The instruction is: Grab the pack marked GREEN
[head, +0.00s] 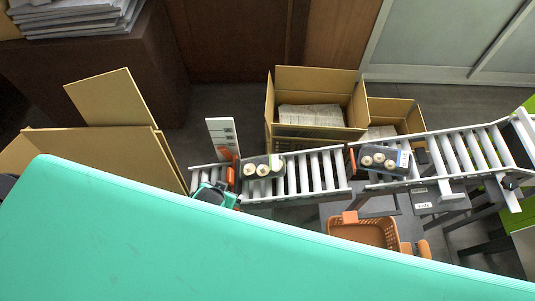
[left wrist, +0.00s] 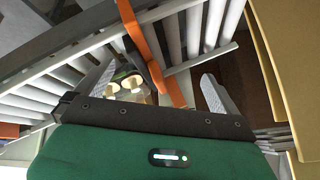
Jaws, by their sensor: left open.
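Two dark packs of pale mushrooms lie on the roller conveyor (head: 318,172). The left pack (head: 250,174) sits near an orange post; a little green shows at its edge, but I cannot read a marking. The right pack (head: 370,173) has a pale and blue label at its right end. My left gripper (head: 222,184) is at the conveyor's left end, just left of the left pack. In the left wrist view its two fingers (left wrist: 160,74) are spread and empty, with a mushroom pack (left wrist: 133,86) seen beyond, near the left finger. My right gripper is not in view.
Orange guides (left wrist: 150,52) cross the conveyor close to the fingers. An open carton (head: 315,135) and a smaller one (head: 395,110) stand behind the conveyor. An orange basket (head: 365,231) is in front. Another open carton (head: 110,98) stands at the left.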

